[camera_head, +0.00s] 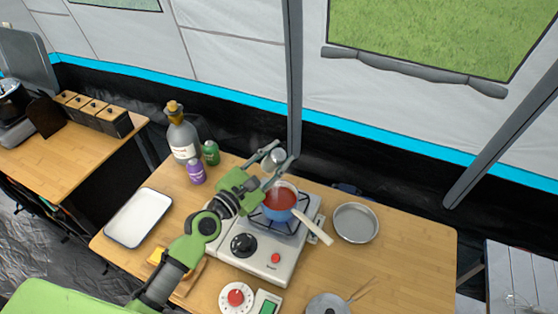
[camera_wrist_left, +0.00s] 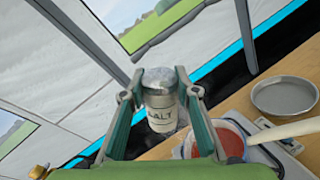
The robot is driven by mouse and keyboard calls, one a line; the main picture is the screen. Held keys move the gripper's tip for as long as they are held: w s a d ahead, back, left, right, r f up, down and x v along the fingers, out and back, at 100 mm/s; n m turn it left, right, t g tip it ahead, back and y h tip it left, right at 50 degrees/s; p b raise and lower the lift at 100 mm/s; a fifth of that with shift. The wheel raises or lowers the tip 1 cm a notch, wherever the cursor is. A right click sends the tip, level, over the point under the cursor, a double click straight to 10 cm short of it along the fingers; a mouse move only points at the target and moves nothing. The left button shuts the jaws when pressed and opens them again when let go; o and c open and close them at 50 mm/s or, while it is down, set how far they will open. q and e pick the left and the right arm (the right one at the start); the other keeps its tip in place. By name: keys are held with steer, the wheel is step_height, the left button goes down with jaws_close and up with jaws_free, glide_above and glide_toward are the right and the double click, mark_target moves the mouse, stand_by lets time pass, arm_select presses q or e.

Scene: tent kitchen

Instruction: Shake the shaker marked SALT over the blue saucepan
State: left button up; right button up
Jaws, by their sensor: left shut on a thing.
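The salt shaker (camera_wrist_left: 160,112) is a pale cylinder with a grey metal cap; the letters "ALT" show on its side in the left wrist view. My left gripper (camera_wrist_left: 158,90) is shut on it, one finger on each side. In the head view the gripper (camera_head: 275,158) holds the shaker (camera_head: 274,161) in the air, near the far side of the blue saucepan (camera_head: 278,213). The saucepan sits on the stove with red contents and a pale handle pointing to the lower right. It also shows in the left wrist view (camera_wrist_left: 238,126), partly hidden by a finger.
The white stove (camera_head: 255,262) stands mid-table. A grey round pan (camera_head: 356,223) lies to its right. A white tray (camera_head: 138,218), a purple shaker (camera_head: 196,172), a green can (camera_head: 211,153) and a large bottle (camera_head: 183,138) stand left. A red-dialled timer (camera_head: 236,298) is in front.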

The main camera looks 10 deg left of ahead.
mark_target(271, 171)
arm_select(q)
steer(key=f+m+b, duration=0.1)
steer(key=m+b, duration=0.1)
steer(key=f+m+b, duration=0.2)
steer(key=m, duration=0.1)
steer(key=a+f+m+b, duration=0.1)
steer(key=m+b, duration=0.1)
steer(key=shift+w+f+m, duration=0.15)
steer(key=shift+w+m, duration=0.1)
steer(key=shift+m, duration=0.15)
steer(key=shift+r+m+p, duration=0.2)
steer(key=shift+m+p, duration=0.2)
steer(key=shift+m, duration=0.6)
steer(key=m, duration=0.2)
steer(key=f+m, duration=0.1)
steer(key=m, duration=0.2)
steer(key=shift+d+m, duration=0.1)
steer(key=shift+m, duration=0.2)
steer(key=m, duration=0.2)
steer(key=f+m, duration=0.1)
steer(key=m, duration=0.2)
arm_select(e)
step_height(271, 171, down, 6)
steer(key=shift+s, duration=0.45)
arm_select(q)
steer(key=shift+r+p, duration=0.1)
steer(key=shift+p, duration=0.2)
